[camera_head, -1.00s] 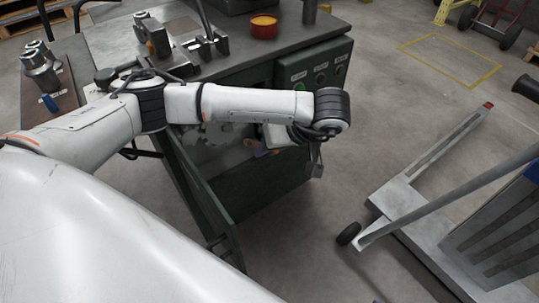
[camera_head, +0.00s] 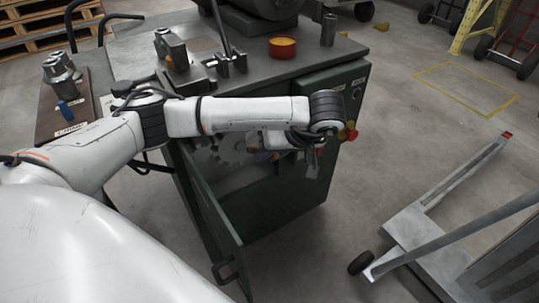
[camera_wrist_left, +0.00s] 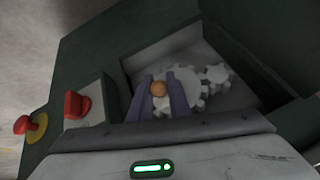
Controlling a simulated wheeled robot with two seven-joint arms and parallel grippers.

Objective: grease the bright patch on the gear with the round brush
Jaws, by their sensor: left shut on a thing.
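Grey gears (camera_head: 232,151) sit inside the open green cabinet, partly hidden by my left arm. In the left wrist view, a large pale gear (camera_wrist_left: 188,88) meshes with a smaller one (camera_wrist_left: 217,73). My left gripper (camera_wrist_left: 162,86) points into the cabinet opening, its two fingers in front of the large gear. I cannot tell whether the brush touches the gear. The bright patch cannot be made out. My right gripper is not in view.
The cabinet door (camera_head: 216,225) hangs open at the left. Red knobs (camera_head: 350,134) stick out on the cabinet's right side. On top are an orange-filled red tin (camera_head: 282,47) and metal fixtures (camera_head: 230,62). A grey wheeled frame (camera_head: 420,235) stands on the floor at right.

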